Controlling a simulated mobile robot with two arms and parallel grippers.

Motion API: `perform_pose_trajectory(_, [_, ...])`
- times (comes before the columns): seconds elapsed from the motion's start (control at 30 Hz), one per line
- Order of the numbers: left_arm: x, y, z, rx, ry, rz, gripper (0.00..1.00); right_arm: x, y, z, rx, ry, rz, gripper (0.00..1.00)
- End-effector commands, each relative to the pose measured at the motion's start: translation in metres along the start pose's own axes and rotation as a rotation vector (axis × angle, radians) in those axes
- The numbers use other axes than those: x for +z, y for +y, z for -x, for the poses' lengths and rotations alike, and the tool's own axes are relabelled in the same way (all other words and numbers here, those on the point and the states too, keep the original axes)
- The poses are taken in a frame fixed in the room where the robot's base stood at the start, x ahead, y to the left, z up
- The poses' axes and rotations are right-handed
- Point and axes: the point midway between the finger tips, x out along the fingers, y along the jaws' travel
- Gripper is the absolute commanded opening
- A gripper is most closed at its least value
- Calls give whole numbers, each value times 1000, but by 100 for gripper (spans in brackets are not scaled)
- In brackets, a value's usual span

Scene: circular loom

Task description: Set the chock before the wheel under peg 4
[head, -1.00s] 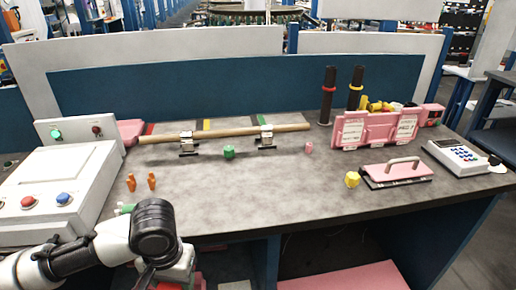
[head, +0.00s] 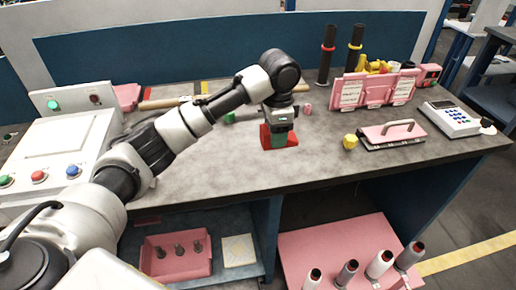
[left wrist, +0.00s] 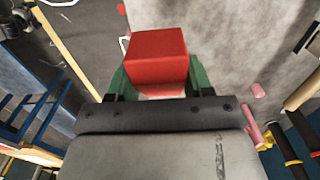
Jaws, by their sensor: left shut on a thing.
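A red block (left wrist: 157,52), which looks like the chock, is between the green fingers of my left gripper (left wrist: 158,80) in the left wrist view. In the head view my left gripper (head: 282,138) is shut on this red block (head: 265,137), above the front middle of the grey bench. My right gripper is not in view.
On the bench (head: 215,165) are a yellow knob (head: 350,141), a pink handled plate (head: 392,134), a keypad (head: 450,117) and a white control box (head: 50,150). A pink tray (head: 160,262) lies on the under-shelf. Floor shows free right of the stand.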

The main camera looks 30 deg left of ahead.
Motion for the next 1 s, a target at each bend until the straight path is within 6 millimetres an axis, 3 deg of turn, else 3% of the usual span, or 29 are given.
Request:
perform_pose_trajectory(0.3, [58, -40, -40, 2, -7, 5, 23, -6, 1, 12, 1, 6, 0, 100])
perform_pose_trajectory(0.5, [84, -59, -60, 2, -3, 2, 23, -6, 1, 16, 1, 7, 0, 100])
perform_pose_trajectory(0.67, [92, -64, -69, 1, -2, -1, 23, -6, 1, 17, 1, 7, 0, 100])
perform_pose_trajectory(1.0, [92, -64, -106, 0, -1, -1, 23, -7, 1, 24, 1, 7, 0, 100])
